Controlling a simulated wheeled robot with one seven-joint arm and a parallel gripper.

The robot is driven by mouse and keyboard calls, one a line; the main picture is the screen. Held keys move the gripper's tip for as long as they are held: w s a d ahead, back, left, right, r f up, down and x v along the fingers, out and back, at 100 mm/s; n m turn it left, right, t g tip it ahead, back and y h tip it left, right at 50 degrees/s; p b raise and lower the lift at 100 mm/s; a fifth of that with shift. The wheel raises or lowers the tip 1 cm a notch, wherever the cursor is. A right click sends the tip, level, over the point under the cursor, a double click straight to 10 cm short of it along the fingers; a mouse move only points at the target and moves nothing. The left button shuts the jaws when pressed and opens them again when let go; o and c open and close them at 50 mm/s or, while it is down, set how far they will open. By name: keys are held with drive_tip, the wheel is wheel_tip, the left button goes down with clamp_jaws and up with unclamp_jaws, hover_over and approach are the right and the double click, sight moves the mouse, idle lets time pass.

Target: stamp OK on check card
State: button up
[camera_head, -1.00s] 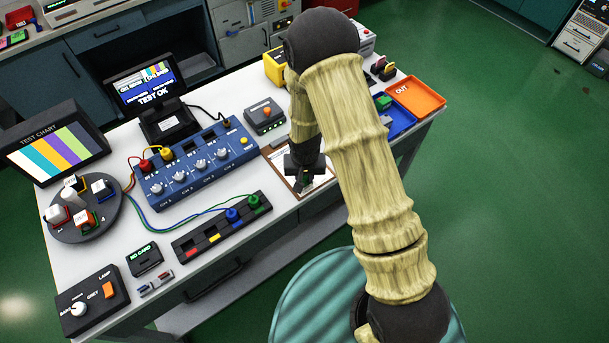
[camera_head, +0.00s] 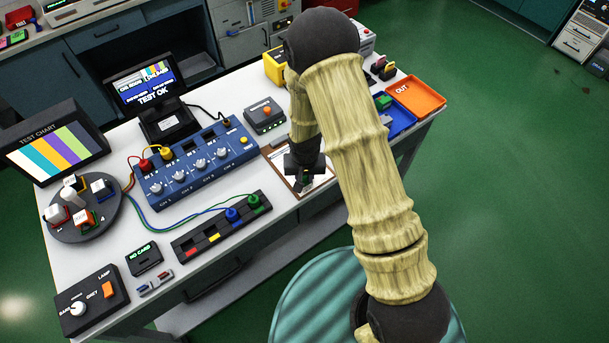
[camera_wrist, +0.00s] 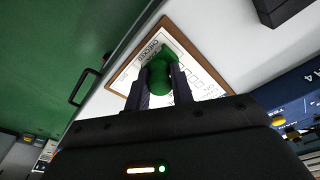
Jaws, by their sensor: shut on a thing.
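My gripper (camera_wrist: 160,88) is shut on a green stamp (camera_wrist: 158,75), seen between its two dark fingers in the wrist view. The stamp is over the check card (camera_wrist: 197,72), a white sheet with printed lines and boxes on a brown clipboard (camera_wrist: 124,78). The stamp hides part of the card, and I cannot tell whether its lower face touches the paper. In the head view my gripper (camera_head: 305,178) is over the clipboard (camera_head: 287,176) near the table's front edge, and my arm hides part of that area.
A blue channel box (camera_head: 197,167) with knobs and cables stands left of the clipboard. A dark box with an orange button (camera_head: 265,114) is behind it. A blue tray (camera_head: 400,122) and an orange OUT tray (camera_head: 416,96) lie to the right. A monitor reads TEST OK (camera_head: 148,88).

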drive_tip(key=shift+s, duration=0.1)
idle(0.5)
drive_tip(key=shift+r+p, duration=2.45)
drive_tip(key=shift+r, duration=1.05)
